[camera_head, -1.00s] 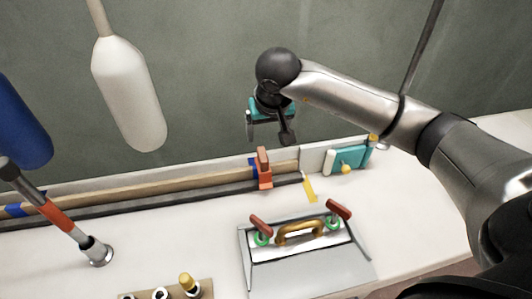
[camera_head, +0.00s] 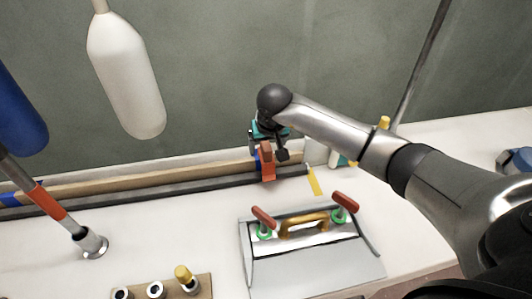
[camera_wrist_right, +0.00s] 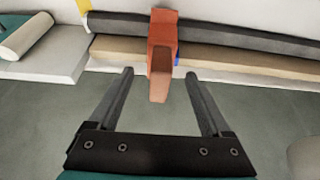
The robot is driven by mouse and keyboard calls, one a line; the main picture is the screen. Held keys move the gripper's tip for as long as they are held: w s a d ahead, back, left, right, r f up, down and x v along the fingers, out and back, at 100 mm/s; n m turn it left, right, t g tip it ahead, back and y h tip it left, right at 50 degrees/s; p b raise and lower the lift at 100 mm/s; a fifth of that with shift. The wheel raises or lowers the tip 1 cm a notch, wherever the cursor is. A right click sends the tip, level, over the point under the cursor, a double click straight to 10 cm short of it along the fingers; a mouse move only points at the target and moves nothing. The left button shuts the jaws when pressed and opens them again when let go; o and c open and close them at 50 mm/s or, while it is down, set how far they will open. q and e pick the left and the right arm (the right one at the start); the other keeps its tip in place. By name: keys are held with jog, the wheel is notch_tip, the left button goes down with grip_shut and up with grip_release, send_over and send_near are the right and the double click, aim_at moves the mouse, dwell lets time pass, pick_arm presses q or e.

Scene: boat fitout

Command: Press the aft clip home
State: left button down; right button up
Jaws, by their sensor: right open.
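An orange-red clip (camera_head: 268,168) sits across the wooden strip and dark rail at the back of the white surface. It also shows in the right wrist view (camera_wrist_right: 162,48), with its end pointing toward my gripper. My right gripper (camera_head: 268,154) is at the clip in the head view, and its teal body partly shows behind. In the right wrist view my right gripper (camera_wrist_right: 160,78) is open, its two dark fingers on either side of the clip's near end. A gap shows on both sides. My left gripper is not in view.
A grey box (camera_head: 315,262) with a brass handle and two red-handled tools stands in front. A holder (camera_head: 205,288) with several sockets is at the lower left. A white fender (camera_head: 128,80) hangs at the back left. A yellow strip (camera_head: 315,181) lies right of the clip.

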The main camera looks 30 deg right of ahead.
jog(key=shift+x, duration=1.1)
jog(key=shift+w+f+b, duration=0.1)
jog(key=shift+f+b, duration=0.2)
jog(key=shift+f, duration=0.05)
jog(key=shift+w+f, duration=0.1)
jog(key=shift+f, duration=0.05)
grip_shut()
jog(key=c, duration=0.6)
grip_release()
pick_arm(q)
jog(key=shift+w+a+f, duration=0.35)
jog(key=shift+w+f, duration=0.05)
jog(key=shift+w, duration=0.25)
pick_arm(e)
grip_shut()
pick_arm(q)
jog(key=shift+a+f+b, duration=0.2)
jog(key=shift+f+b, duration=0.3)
pick_arm(e)
jog(key=shift+f, duration=0.6)
